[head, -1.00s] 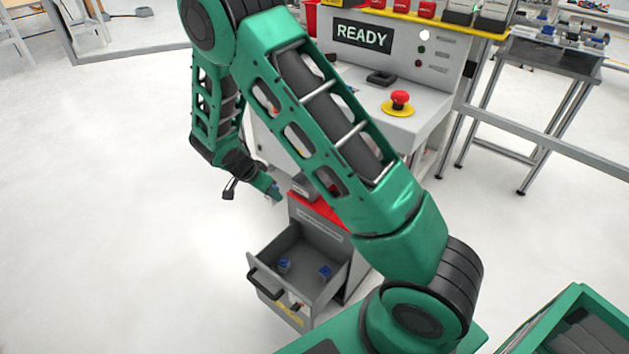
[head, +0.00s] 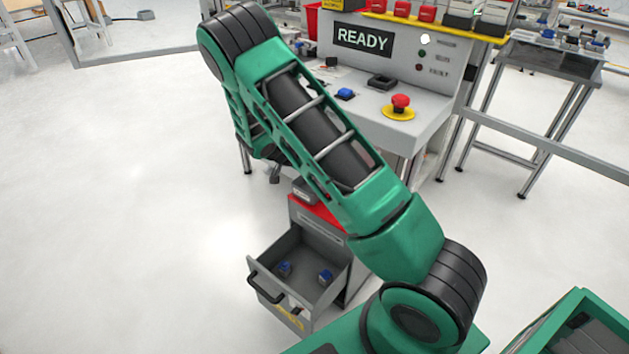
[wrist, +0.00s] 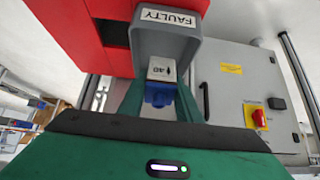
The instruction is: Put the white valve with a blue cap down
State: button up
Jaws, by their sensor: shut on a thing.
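The white valve with a blue cap (wrist: 161,72) is in the wrist view, its white body marked "40" and its blue cap towards the camera. My gripper (wrist: 160,98) is shut on it, with green fingers on both sides. The valve is just in front of or below a grey piece labelled "FAULTY" (wrist: 168,45); I cannot tell whether they touch. In the head view my gripper and the held valve are hidden behind my green arm.
An open grey drawer (head: 262,279) holds two blue-capped parts (head: 285,268). A workbench (head: 425,115) carries a blue item (head: 345,94) and a red stop button (head: 401,102). The wrist view shows a red bin (wrist: 70,28) and a grey cabinet (wrist: 225,82).

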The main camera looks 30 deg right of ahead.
jog(key=x, duration=0.4)
jog(key=shift+a+f, duration=0.15)
jog(key=shift+d+f, duration=0.15)
jog(key=shift+f, duration=0.45)
jog(key=shift+d+f, duration=0.2)
jog(key=shift+f, duration=0.4)
jog(key=shift+w+d, duration=0.15)
jog(key=shift+d, duration=0.05)
jog(key=shift+d+r+y, duration=0.1)
jog(key=shift+d+y, duration=0.05)
jog(key=shift+y, duration=0.45)
jog(key=shift+w+d+g+y, duration=0.1)
jog(key=shift+d+g+y, duration=0.15)
jog(key=shift+y, duration=0.3)
jog(key=shift+w+d+g+y, duration=0.1)
jog(key=shift+d+g+y, duration=0.1)
jog(key=shift+g+y, duration=0.25)
jog(key=shift+a+f, duration=0.15)
jog(key=shift+f, duration=0.65)
jog(key=o, duration=1.2)
jog(key=shift+f, duration=0.1)
